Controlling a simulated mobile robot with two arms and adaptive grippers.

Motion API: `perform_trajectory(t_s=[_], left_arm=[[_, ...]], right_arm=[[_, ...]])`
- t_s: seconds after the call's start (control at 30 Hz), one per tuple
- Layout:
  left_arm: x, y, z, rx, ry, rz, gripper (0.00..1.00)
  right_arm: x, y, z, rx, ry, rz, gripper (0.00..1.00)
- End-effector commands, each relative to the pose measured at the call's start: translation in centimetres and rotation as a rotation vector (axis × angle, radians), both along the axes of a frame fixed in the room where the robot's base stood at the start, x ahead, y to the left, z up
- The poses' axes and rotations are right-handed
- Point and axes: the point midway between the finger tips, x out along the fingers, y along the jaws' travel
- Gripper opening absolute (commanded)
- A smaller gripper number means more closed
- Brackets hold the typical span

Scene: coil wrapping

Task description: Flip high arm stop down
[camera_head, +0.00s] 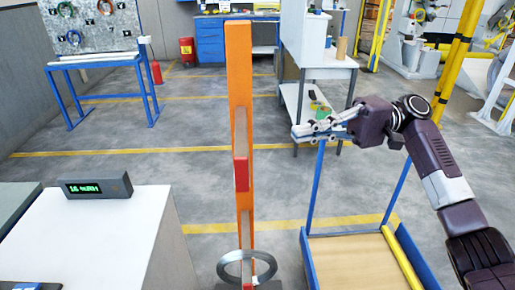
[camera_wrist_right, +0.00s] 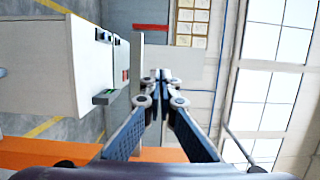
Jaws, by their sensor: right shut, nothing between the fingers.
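A tall orange post (camera_head: 239,70) stands in the middle of the head view. A red-ended piece (camera_head: 241,174) sits at its mid-height, along a grey slot; I take it for an arm stop but cannot tell its exact pose. A grey coil ring (camera_head: 247,267) is around or beside the post's foot. My right gripper (camera_head: 296,133) is to the right of the post, above the red piece's level and apart from it in the picture. Its fingers (camera_wrist_right: 162,76) are together and empty in the wrist view. My left gripper is not in view.
A white cabinet (camera_head: 90,240) with a digital display (camera_head: 95,186) stands at the left. A blue-framed cart (camera_head: 350,258) is at the lower right. A white shelf table (camera_head: 322,68) is behind my right gripper. Open floor lies left of the post.

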Motion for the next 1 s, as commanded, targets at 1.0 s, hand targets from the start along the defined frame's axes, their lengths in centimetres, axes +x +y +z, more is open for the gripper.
perform_trajectory(t_s=[1.0], left_arm=[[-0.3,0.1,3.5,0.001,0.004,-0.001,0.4]], right_arm=[[-4.4,9.7,0.0,-0.002,0.001,-0.003,0.0]])
